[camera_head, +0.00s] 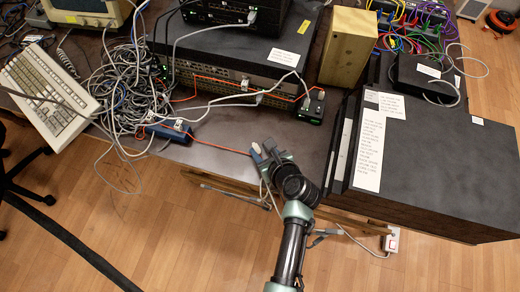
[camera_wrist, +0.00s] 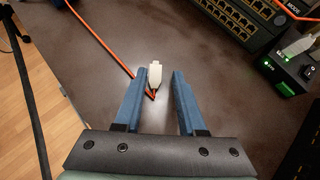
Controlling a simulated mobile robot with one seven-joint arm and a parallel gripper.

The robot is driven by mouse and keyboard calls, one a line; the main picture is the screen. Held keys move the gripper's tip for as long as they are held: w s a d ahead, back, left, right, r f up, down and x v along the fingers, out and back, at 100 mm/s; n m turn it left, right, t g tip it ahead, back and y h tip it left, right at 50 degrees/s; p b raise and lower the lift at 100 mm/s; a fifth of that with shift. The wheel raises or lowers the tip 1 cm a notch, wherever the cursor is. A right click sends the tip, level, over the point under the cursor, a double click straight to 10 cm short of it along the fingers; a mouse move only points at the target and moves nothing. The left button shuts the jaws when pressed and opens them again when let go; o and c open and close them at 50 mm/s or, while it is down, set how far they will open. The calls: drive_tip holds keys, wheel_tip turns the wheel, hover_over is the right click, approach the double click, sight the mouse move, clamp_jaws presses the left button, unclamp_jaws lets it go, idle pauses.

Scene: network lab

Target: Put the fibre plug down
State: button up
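The fibre plug (camera_wrist: 155,74) is a small white connector with an orange cable (camera_wrist: 104,45). In the wrist view it lies between the tips of the two blue fingers of my gripper (camera_wrist: 160,85), with a visible gap on each side. The fingers are apart. The dark table top (camera_wrist: 230,75) shows around and beneath the plug; whether the plug touches it I cannot tell for certain. In the head view my gripper (camera_head: 266,152) is over the table's front edge area, and the orange cable (camera_head: 218,147) runs left from it. The plug is not clear there.
A small black box with green lights (camera_wrist: 290,68) stands at right in the wrist view, beside a rack switch (camera_wrist: 250,20). In the head view, tangled grey cables (camera_head: 130,85) and a keyboard (camera_head: 48,95) lie at left. A large dark cabinet (camera_head: 440,145) stands at right.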

drive_tip(key=shift+s+a+f+g, duration=0.3)
drive_tip(key=shift+s+a+f, duration=0.2)
drive_tip(key=shift+a+f, duration=0.15)
drive_tip(key=shift+r, duration=0.3)
drive_tip(key=w+r+p+v, duration=0.1)
drive_tip(key=p+v, duration=0.2)
drive_tip(key=v, duration=0.9)
drive_tip(key=w+r+n+t+h, duration=0.1)
drive_tip(key=w+r+n+t, duration=0.35)
drive_tip(key=r, duration=0.75)
drive_tip(key=w+d+r+n+t+h, duration=0.1)
drive_tip(key=w+r+n, duration=0.5)
drive_tip(key=r, duration=0.5)
drive_tip(key=w+r+n+t+h, duration=0.1)
drive_tip(key=w+r+n+t, duration=0.4)
drive_tip(key=r, duration=0.7)
drive_tip(key=s+a+r+n+t, duration=0.1)
drive_tip(key=s+r+n, duration=0.4)
drive_tip(key=r, duration=0.5)
drive_tip(key=s+a+r+n+t+h, duration=0.1)
drive_tip(key=s+r+n+t, duration=0.3)
drive_tip(key=r, duration=0.7)
drive_tip(key=s+a+r+n+t, duration=0.3)
drive_tip(key=s+r+n, duration=0.2)
drive_tip(key=r, duration=0.5)
drive_tip(key=shift+s+r+n, duration=0.4)
drive_tip(key=shift+n, duration=0.15)
